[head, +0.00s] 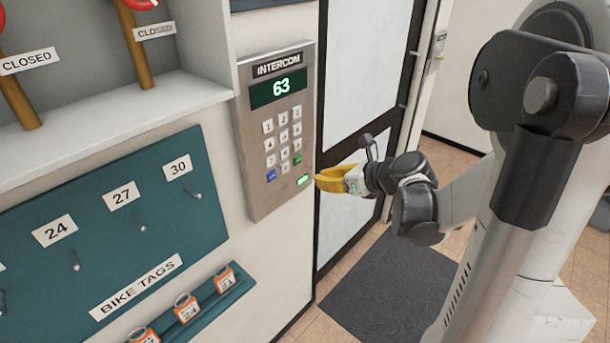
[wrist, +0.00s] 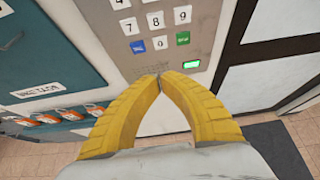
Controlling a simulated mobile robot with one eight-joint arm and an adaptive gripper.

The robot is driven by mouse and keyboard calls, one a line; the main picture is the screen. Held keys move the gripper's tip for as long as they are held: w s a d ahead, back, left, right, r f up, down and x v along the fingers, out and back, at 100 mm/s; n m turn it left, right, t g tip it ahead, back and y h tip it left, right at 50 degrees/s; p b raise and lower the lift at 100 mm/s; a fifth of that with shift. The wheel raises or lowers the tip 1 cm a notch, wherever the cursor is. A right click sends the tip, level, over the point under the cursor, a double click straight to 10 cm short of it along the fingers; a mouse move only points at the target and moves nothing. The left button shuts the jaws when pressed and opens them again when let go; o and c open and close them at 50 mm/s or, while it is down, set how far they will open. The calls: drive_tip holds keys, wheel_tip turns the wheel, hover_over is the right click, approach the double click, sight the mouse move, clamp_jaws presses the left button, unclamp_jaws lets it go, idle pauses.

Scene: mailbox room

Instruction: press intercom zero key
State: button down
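The intercom (head: 253,170) is a grey metal panel on the wall with a green display (head: 278,88) reading 63. Its zero key (head: 285,168) is a pale square in the bottom keypad row, between a blue key (head: 271,176) and a green key (head: 297,160). The zero key also shows in the wrist view (wrist: 160,43), above my fingertips in the picture. My gripper (head: 318,181) has yellow fingers with the tips together and nothing between them. In the head view the tips are at the panel's lower right edge, apart from the zero key. The wrist view (wrist: 160,77) shows them below the keypad.
A lit green button (head: 303,181) sits low on the panel, close to my fingertips in the picture. A teal bike-tag board (head: 110,215) with pegs and a shelf of orange tags (head: 186,307) is to the left. A dark-framed door (head: 365,70) is to the right.

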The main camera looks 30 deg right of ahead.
sight(284, 170)
drive_tip(key=x, duration=0.4)
drive_tip(key=b+x, duration=0.1)
drive_tip(key=x, duration=0.3)
drive_tip(key=r+b+x, duration=0.1)
drive_tip(key=x, duration=0.3)
drive_tip(key=shift+w+a+r, duration=0.1)
drive_tip(key=shift+w, duration=0.25)
drive_tip(key=shift+w+a, duration=0.15)
drive_tip(key=shift+w, duration=0.3)
drive_tip(key=shift+w+a+r+b, duration=0.1)
drive_tip(key=shift+w+a+b, duration=0.2)
drive_tip(key=shift+w+b, duration=0.35)
drive_tip(key=shift+w, duration=0.1)
drive_tip(key=shift+d, duration=0.1)
